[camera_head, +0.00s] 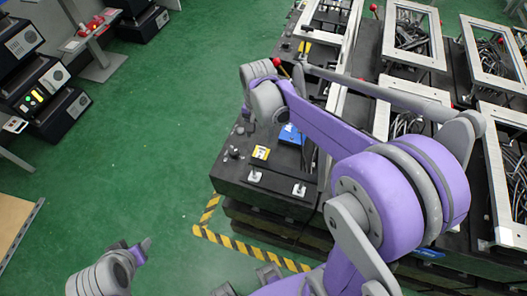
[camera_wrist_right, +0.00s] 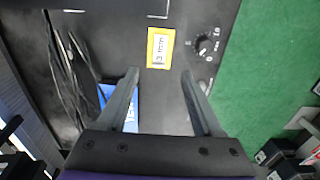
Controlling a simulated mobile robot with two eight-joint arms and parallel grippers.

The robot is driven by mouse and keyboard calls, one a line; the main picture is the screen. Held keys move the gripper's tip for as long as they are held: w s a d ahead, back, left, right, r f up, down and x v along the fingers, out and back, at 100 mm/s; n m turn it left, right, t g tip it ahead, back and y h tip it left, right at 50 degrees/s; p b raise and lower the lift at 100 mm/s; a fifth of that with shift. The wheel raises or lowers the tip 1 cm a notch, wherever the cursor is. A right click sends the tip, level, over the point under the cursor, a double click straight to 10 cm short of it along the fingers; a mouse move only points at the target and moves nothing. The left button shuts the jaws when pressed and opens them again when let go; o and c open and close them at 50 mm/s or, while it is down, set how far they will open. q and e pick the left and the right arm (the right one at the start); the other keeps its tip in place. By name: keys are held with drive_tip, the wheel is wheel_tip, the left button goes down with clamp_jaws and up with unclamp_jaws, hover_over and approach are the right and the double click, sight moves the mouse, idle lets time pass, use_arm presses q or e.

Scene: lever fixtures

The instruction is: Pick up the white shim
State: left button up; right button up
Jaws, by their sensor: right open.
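I cannot pick out the white shim for certain. A small yellow block with a white "3 mm" label (camera_wrist_right: 160,48) lies on the black bench top; it also shows in the head view (camera_head: 261,152). My right gripper (camera_wrist_right: 160,73) is open and empty, pointing down over the bench, with the yellow block just beyond its fingertips. A blue item with a pale part lies partly hidden behind one finger; the blue item (camera_head: 290,134) is clearer in the head view. My left gripper (camera_head: 144,244) is at the lower left, over the floor; its jaws cannot be made out.
A black knob (camera_wrist_right: 203,48) sits beside the yellow block. Dark cables (camera_wrist_right: 72,75) run along the bench. Metal frames (camera_head: 415,35) with cables and red-knobbed levers stand at the right. Yellow-black tape (camera_head: 235,240) edges the bench; green floor (camera_head: 130,170) is clear.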

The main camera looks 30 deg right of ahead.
hover_over(259, 156)
wheel_tip(259, 156, down, 4)
drive_tip(key=shift+s+d+f, duration=0.1)
drive_tip(key=shift+f, duration=3)
clamp_jaws()
